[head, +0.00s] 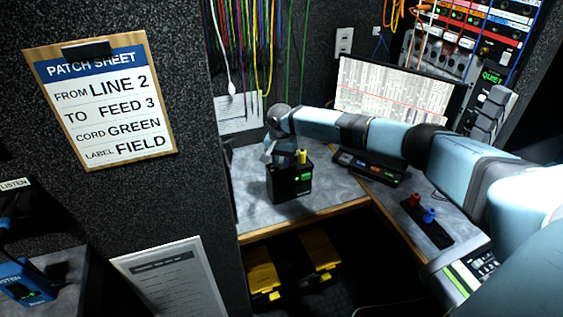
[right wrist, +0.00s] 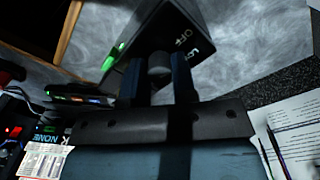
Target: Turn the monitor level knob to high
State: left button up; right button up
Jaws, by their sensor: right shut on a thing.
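The black monitor box (head: 288,184) stands on the grey desk, with a small green display and a yellow piece on top. My right gripper (head: 284,158) reaches down to its top from behind. In the right wrist view the box (right wrist: 205,25) shows up close, with "OFF" and another partly readable white marking. There my right gripper (right wrist: 160,82) is shut on a round grey knob (right wrist: 158,63), one dark finger on each side. The knob's pointer is not visible, so I cannot tell its setting. My left gripper is not in view.
Behind the box are a screen (head: 392,95) and a low black panel (head: 366,168). A strip with red and blue knobs (head: 427,222) lies at right. Coloured cords (head: 245,45) hang behind. A patch sheet (head: 104,99) hangs at left; yellow-lidded cases (head: 320,251) sit below.

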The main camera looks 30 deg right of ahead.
jog(key=m, duration=0.3)
jog(key=shift+m, duration=0.3)
jog(key=m, duration=0.2)
jog(key=shift+m+b, duration=0.3)
jog(key=shift+m, duration=0.1)
jog(key=m, duration=0.5)
jog(key=m+p, duration=0.1)
jog(key=m, duration=0.3)
jog(key=shift+r, duration=0.1)
jog(key=m+p, duration=0.1)
jog(key=m, duration=0.2)
jog(key=shift+m, duration=0.4)
jog(key=m+p, duration=0.1)
jog(key=m, duration=0.2)
jog(key=shift+m+p, duration=0.4)
jog(key=shift+m, duration=0.7)
